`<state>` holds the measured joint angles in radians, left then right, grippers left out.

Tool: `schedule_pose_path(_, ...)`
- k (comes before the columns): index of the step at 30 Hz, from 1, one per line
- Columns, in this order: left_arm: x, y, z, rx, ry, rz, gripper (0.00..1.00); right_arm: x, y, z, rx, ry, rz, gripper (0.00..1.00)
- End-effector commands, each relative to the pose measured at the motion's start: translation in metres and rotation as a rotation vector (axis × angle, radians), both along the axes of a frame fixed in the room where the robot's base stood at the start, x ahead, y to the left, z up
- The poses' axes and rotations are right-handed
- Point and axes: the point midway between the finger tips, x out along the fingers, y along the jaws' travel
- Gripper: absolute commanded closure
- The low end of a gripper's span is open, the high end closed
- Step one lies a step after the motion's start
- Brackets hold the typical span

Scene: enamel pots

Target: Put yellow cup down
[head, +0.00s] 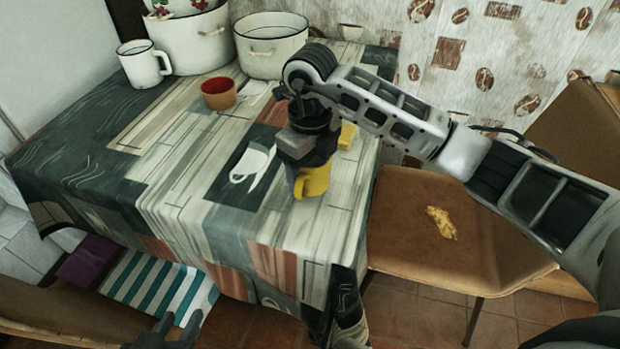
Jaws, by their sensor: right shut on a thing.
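The yellow cup (313,182) is in the head view, near the front right part of the cloth-covered table (190,190). My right gripper (308,165) comes down over it from above and is shut on it, hiding its upper part. The cup looks about upright and its base is at or close to the cloth; I cannot tell whether it touches. My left gripper (172,332) shows only partly at the bottom edge, away from the table top, with its two dark fingers apart and nothing seen between them.
An orange-brown cup (218,93), white mug (144,64), large pot (192,42) and another white pot (270,45) stand toward the back. A yellow block (347,136) is behind my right gripper. A brown chair (430,215) stands right. The cloth's left front is clear.

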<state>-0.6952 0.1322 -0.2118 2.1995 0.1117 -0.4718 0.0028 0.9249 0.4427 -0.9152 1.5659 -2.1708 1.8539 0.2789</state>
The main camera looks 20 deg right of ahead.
Motion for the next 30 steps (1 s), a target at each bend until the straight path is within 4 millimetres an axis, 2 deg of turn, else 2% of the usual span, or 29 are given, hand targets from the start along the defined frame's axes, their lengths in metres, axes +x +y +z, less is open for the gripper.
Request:
schedule_pose_path(6,-0.001,0.0,0.002,-0.001,0.003,-0.001,0.64,0.0,0.001,-0.029,0.001,0.002,0.002,0.64)
schedule_pose_path(17,-0.002,0.0,-0.003,-0.001,0.004,0.0,0.64,0.0,0.0,-0.034,0.001,-0.001,0.001,0.64)
schedule_pose_path(18,-0.002,0.0,-0.003,-0.001,0.004,0.0,0.64,0.0,0.0,-0.035,0.0,0.0,0.001,0.31)
schedule_pose_path(20,-0.002,0.0,-0.002,0.0,0.004,-0.001,0.64,0.0,0.0,-0.034,0.001,0.001,0.001,0.15)
schedule_pose_path(21,-0.002,0.0,-0.002,0.0,0.004,-0.001,0.64,0.0,0.0,-0.034,0.001,0.001,0.001,0.12)
schedule_pose_path(30,-0.002,-0.001,0.002,0.0,0.004,-0.001,0.64,0.0,0.0,-0.03,0.001,0.001,0.001,0.12)
